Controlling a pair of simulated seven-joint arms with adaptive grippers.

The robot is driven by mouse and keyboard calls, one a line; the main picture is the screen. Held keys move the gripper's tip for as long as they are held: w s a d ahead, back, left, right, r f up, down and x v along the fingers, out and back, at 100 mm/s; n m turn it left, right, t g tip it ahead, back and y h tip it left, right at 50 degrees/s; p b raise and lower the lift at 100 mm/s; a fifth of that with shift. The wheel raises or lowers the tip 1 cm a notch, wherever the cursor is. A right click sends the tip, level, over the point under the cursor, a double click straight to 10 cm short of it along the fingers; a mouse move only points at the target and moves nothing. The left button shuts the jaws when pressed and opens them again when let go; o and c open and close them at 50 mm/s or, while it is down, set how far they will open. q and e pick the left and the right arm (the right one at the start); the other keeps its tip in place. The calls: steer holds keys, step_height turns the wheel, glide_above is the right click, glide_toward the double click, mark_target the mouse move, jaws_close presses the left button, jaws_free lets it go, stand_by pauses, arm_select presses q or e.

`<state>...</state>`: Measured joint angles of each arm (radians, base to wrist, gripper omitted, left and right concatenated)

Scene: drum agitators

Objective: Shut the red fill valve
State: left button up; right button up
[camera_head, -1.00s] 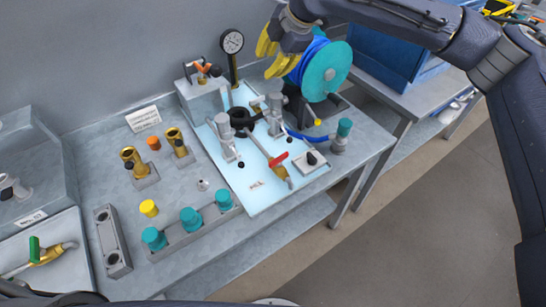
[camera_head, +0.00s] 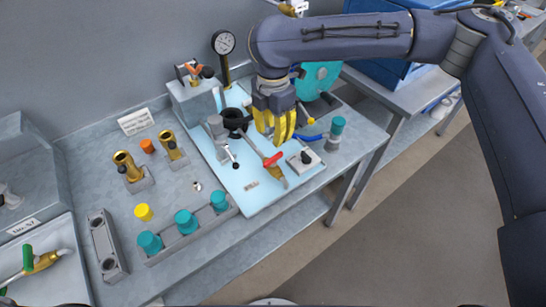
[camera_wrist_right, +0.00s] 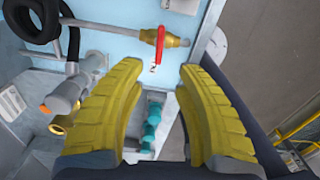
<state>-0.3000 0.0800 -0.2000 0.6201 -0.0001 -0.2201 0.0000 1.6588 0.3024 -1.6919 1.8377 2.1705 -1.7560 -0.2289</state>
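The red fill valve is a red lever handle (camera_head: 273,159) on a brass valve body (camera_head: 279,178), near the front right of the light blue panel (camera_head: 240,198). In the right wrist view the red handle (camera_wrist_right: 160,44) lies ahead, beyond the gripper's fingertips, across the brass body (camera_wrist_right: 178,41). My right gripper (camera_head: 280,136) has yellow fingers pointing down, above and just behind the red handle. Its fingers are spread wide with nothing between them in the wrist view (camera_wrist_right: 152,75). My left gripper is not in view.
A black control box (camera_head: 304,159) sits right of the valve, and a teal-capped fitting (camera_head: 337,127) beyond it. Grey clamps and a black hose ring (camera_head: 233,118) lie left. A teal reel (camera_head: 318,76) stands behind. A green-handled valve (camera_head: 28,258) is at far left.

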mark_target(273, 157)
step_height(273, 157, down, 11)
stand_by(0.5)
steer(key=shift+c, duration=0.3)
jaws_close()
